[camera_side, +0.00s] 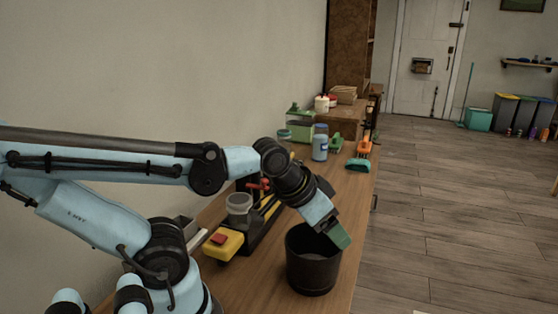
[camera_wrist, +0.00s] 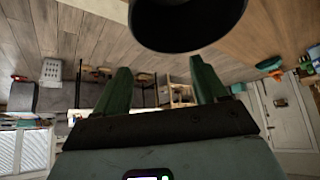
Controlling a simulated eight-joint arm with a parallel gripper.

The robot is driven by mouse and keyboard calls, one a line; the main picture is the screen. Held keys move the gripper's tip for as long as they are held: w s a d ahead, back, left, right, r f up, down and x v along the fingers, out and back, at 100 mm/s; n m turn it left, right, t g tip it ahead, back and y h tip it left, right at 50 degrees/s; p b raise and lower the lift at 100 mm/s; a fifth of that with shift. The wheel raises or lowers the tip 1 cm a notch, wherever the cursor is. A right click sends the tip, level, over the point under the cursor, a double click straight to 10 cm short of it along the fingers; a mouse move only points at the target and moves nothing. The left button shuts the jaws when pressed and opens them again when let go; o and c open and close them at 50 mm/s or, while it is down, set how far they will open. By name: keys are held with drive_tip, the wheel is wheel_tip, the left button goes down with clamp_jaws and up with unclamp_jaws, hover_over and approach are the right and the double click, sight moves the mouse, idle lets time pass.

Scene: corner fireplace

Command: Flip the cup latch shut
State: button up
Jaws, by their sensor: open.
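A clear cup (camera_side: 239,208) with a grey rim sits at a dark device (camera_side: 262,222) on the wooden bench. A yellow block with a red top (camera_side: 222,243) is at the device's near end, and small red parts (camera_side: 262,185) show behind the cup. I cannot tell which part is the latch or how it stands. My gripper (camera_side: 340,236) is right of the cup, apart from it, at the right rim of a black bin. In the wrist view its green fingers (camera_wrist: 163,85) are spread with nothing between them; the cup is not in that view.
The black bin (camera_side: 312,270) stands on the bench (camera_side: 240,285) right of the device; it also shows at the top of the wrist view (camera_wrist: 187,25). A blue-capped bottle (camera_side: 320,145), a green-lidded container (camera_side: 300,122) and an orange tool (camera_side: 364,145) are farther back. The wall is left.

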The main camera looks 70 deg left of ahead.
drive_tip(key=a+r+n, duration=0.1)
drive_tip(key=a+r, duration=0.1)
drive_tip(key=a, duration=0.2)
drive_tip(key=a+r+n+g+y, duration=0.1)
drive_tip(key=a+r, duration=0.1)
drive_tip(key=a, duration=0.1)
drive_tip(key=w+a+r+n, duration=0.1)
drive_tip(key=a+r+n, duration=0.1)
drive_tip(key=a+r, duration=0.1)
drive_tip(key=shift+a+g+y, duration=0.4)
drive_tip(key=shift+a, duration=0.45)
drive_tip(key=c, duration=1.2)
drive_tip(key=s+a+r+n, duration=0.1)
drive_tip(key=a+r, duration=0.1)
drive_tip(key=a, duration=0.1)
drive_tip(key=s+a+r+n+g, duration=0.1)
drive_tip(key=a, duration=0.3)
drive_tip(key=s+a+r+n+g, duration=0.1)
drive_tip(key=s+a+r, duration=0.1)
drive_tip(key=a, duration=0.2)
drive_tip(key=shift+a+r+n+y, duration=0.1)
drive_tip(key=shift+r+n+y, duration=0.2)
drive_tip(key=shift+r+n, duration=0.1)
clamp_jaws()
